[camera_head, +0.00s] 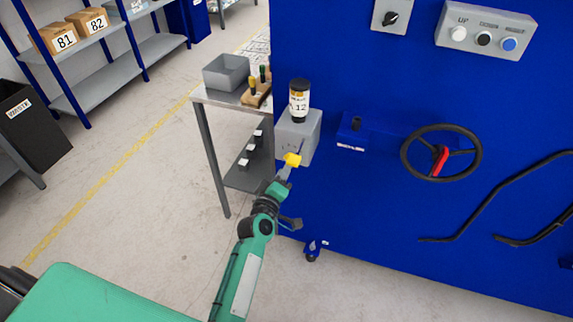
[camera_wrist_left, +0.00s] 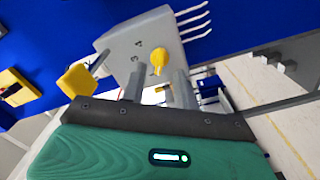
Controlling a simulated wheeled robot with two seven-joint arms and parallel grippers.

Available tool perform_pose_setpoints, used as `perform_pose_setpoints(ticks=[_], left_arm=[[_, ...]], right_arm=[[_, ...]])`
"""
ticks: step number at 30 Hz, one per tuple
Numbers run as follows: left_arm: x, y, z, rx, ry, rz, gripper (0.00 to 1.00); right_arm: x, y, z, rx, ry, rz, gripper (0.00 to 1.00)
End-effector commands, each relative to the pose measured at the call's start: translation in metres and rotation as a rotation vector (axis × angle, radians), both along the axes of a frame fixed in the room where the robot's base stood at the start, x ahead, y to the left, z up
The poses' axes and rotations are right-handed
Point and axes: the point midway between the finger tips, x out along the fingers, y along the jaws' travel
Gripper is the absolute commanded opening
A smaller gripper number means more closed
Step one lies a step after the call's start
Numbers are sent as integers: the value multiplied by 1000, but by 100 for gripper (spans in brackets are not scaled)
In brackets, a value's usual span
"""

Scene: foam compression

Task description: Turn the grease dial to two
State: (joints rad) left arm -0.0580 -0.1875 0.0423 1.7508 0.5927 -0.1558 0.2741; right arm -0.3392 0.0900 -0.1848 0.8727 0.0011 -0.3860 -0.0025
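In the head view the left gripper (camera_head: 284,174) is just below the box, and the dial is hidden. My right gripper is not in view.
A yellow-ended lever (camera_head: 292,160) at the box is close to my left gripper; its yellow end (camera_wrist_left: 77,80) is left of the fingers in the wrist view. A side table (camera_head: 203,97) stands left of the machine. A black handwheel (camera_head: 441,128) is to the right.

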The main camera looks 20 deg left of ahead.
Motion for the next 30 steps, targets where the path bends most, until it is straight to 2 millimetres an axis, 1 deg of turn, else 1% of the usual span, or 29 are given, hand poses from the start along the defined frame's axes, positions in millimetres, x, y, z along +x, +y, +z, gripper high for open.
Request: perform_pose_setpoints(ticks=[1, 3, 7, 12, 19, 21, 24, 30], left_arm=[[8, 0, 1, 0, -1, 0, 31], [16, 0, 1, 0, -1, 0, 31], [26, -1, 1, 0, -1, 1, 31], [31, -1, 0, 0, -1, 1, 31], [31, -1, 0, 0, -1, 1, 31], [31, -1, 0, 0, -1, 1, 17], [31, -1, 0, 0, -1, 1, 0], [31, -1, 0, 2, 1, 1, 0]], right_arm=[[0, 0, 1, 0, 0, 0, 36], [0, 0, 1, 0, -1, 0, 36], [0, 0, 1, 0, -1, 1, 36], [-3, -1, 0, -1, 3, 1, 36], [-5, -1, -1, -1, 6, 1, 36], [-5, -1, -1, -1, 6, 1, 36], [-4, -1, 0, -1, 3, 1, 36], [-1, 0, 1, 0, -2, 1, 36]])
